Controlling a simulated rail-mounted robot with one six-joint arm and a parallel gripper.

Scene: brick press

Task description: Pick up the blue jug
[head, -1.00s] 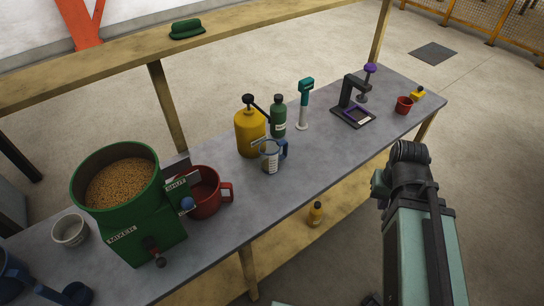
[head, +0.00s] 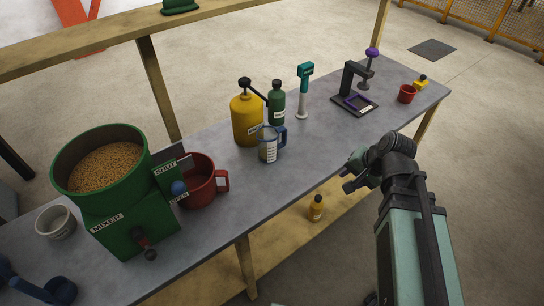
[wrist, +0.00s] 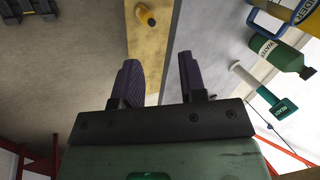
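A clear measuring jug with a blue rim and blue handle (head: 270,146) stands upright on the grey bench in the head view, in front of a yellow bottle. Its handle points right. A blue edge at the top right of the wrist view (wrist: 304,11) seems to be part of it. My gripper (head: 350,172) is off the bench's front edge, to the right of the jug and apart from it. In the wrist view its two dark fingers (wrist: 158,80) are spread with nothing between them.
A green bottle (head: 277,104), a teal-headed tool (head: 304,90) and a small press (head: 352,95) stand behind and right of the jug. A red mug (head: 203,182) and green mixer (head: 133,215) stand left. A small amber bottle (head: 317,208) sits on the lower shelf.

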